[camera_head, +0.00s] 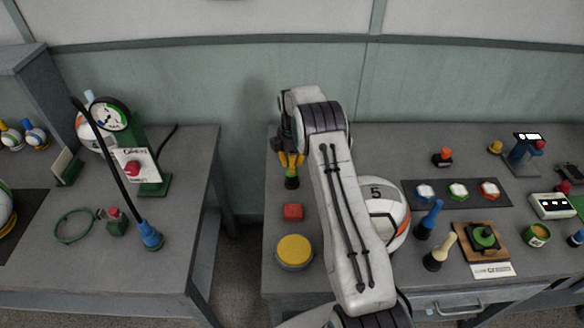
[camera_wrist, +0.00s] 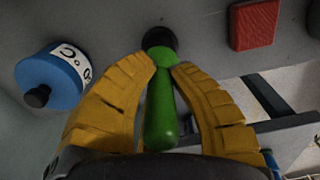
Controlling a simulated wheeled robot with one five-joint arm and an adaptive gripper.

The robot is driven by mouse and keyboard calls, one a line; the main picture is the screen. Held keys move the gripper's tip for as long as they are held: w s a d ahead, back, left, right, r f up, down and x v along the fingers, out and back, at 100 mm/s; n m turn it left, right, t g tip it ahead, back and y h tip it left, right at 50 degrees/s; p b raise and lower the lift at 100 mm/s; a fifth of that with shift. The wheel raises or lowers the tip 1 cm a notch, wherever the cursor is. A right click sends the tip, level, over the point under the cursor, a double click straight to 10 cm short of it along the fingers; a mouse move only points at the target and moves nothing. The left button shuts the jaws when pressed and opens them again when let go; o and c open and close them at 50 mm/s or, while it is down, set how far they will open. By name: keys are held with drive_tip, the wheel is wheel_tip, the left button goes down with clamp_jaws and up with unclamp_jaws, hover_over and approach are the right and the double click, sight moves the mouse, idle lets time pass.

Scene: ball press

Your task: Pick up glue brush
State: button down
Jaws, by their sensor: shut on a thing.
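A tool with a green handle and a round black end, which I take to be the glue brush (camera_wrist: 160,108), is between the yellow fingers of my gripper (camera_wrist: 165,75) in the wrist view. The fingers are shut on its handle, and the black end points away from my gripper. In the head view my gripper (camera_head: 291,162) is over the left back part of the right table. The green and black lower part of the tool (camera_head: 292,182) shows just below the fingertips. Whether the black end touches the table is hard to tell.
A red block (camera_head: 293,212) and a yellow round button (camera_head: 294,252) are in front of my gripper. A blue labelled container (camera_wrist: 50,82) is nearby in the wrist view. A ball (camera_head: 388,215) stands right of my arm. A gap separates the left table (camera_head: 100,265).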

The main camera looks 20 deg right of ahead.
wheel_tip(320, 180, up, 10)
drive_tip(key=shift+b, duration=0.8)
idle(0.8)
